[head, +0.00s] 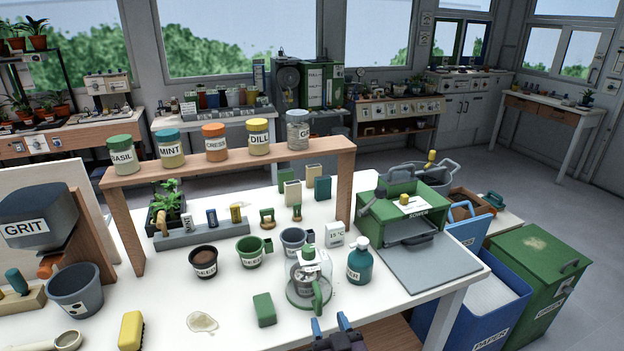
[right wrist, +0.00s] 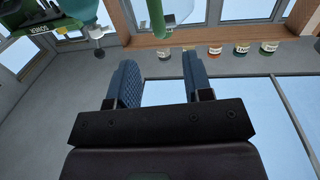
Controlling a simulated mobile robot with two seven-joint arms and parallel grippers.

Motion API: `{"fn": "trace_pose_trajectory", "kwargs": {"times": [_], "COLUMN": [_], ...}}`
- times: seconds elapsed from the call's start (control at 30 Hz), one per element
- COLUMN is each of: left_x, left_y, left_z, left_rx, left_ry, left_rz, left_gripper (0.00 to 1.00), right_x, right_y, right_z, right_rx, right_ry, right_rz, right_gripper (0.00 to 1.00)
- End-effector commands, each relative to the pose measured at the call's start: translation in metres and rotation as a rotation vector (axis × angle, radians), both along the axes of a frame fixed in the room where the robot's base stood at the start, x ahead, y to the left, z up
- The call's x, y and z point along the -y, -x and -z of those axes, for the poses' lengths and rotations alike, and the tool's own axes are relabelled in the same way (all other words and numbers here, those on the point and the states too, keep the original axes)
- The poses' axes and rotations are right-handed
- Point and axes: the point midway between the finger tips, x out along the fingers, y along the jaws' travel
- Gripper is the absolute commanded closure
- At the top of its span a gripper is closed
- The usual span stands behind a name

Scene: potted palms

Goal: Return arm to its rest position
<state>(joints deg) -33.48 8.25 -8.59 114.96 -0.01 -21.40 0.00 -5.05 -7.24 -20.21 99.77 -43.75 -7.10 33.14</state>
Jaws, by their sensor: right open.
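My right gripper (head: 331,325) shows at the bottom edge of the head view, in front of the near edge of the white table (head: 385,307). Its two blue fingers stand apart with nothing between them. The right wrist view also shows the open, empty fingers of this gripper (right wrist: 160,82). In the head view, a clear jug with a green handle (head: 308,280) stands on the table just beyond the gripper, and a green block (head: 264,309) lies to its left. The gripper looks apart from both. My left gripper is not in view.
A teal pump bottle (head: 360,261) and a green sower box (head: 400,222) stand to the right. A wooden shelf (head: 230,160) carries labelled jars. A yellow brush (head: 131,330) and a spill (head: 202,322) are at the front left. A blue paper bin (head: 490,308) stands beside the table.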

Motion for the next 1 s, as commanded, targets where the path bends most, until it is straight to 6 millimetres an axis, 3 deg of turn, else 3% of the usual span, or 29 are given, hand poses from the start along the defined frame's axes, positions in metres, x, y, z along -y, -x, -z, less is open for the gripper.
{"fn": "trace_pose_trajectory", "kwargs": {"times": [0.17,0.27,0.37,0.57,0.7,0.83,1.0], "left_x": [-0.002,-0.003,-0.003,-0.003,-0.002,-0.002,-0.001], "left_y": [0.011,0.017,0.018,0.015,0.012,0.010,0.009], "left_z": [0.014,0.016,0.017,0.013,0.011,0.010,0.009], "left_rx": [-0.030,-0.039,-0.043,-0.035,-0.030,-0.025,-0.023], "left_ry": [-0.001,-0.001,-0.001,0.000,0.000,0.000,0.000], "left_rz": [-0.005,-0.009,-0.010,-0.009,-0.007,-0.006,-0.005], "left_gripper": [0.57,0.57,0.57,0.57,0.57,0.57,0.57], "right_x": [0.006,0.025,0.056,0.134,0.184,0.216,0.232], "right_y": [-0.001,0.000,0.013,0.073,0.130,0.175,0.209], "right_z": [0.000,0.000,0.017,0.066,0.097,0.116,0.133], "right_rx": [-0.017,-0.047,-0.113,-0.289,-0.414,-0.492,-0.554], "right_ry": [0.077,0.088,0.097,0.111,0.102,0.110,0.138], "right_rz": [0.018,0.041,0.069,0.122,0.161,0.193,0.209], "right_gripper": [0.54,0.54,0.54,0.54,0.54,0.54,0.54]}}
